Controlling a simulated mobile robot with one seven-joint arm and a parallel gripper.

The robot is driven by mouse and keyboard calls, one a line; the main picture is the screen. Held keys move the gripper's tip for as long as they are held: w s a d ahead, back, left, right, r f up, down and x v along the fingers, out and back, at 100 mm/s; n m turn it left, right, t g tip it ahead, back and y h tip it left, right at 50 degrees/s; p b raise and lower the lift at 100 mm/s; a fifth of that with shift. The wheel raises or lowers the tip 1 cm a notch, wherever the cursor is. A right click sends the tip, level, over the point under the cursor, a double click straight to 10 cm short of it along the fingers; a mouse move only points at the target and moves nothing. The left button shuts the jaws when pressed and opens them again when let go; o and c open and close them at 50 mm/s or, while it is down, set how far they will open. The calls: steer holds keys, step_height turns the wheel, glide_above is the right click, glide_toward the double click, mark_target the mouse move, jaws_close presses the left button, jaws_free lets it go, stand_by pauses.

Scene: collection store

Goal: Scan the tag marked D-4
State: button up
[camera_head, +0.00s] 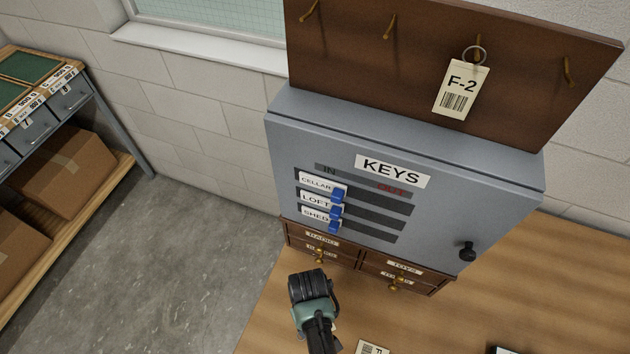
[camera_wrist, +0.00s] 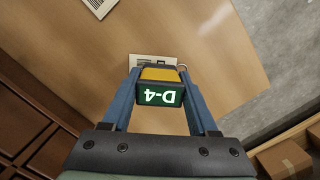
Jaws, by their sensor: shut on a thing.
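In the wrist view my gripper (camera_wrist: 159,85) is shut on a handheld scanner (camera_wrist: 159,75) with a yellow and black body. The scanner's small green screen (camera_wrist: 159,97) reads D-4, upside down in this view. A pale tag (camera_wrist: 150,60) with a ring lies on the wooden table just beyond the scanner's front end, partly hidden by it; its print is not readable. In the head view my gripper's fingers and the scanner are hidden behind my wrist.
A tag marked F-2 (camera_head: 460,88) hangs from a hook on the brown board (camera_head: 400,50). Below it stands a grey KEYS cabinet (camera_head: 440,225) above small drawers (camera_head: 320,248). Another tag (camera_head: 372,347) lies on the table (camera_head: 520,290). Shelving with boxes (camera_head: 65,175) stands left.

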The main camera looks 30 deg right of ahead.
steer(key=shift+r+p, duration=2.95)
steer(key=shift+r, duration=0.2)
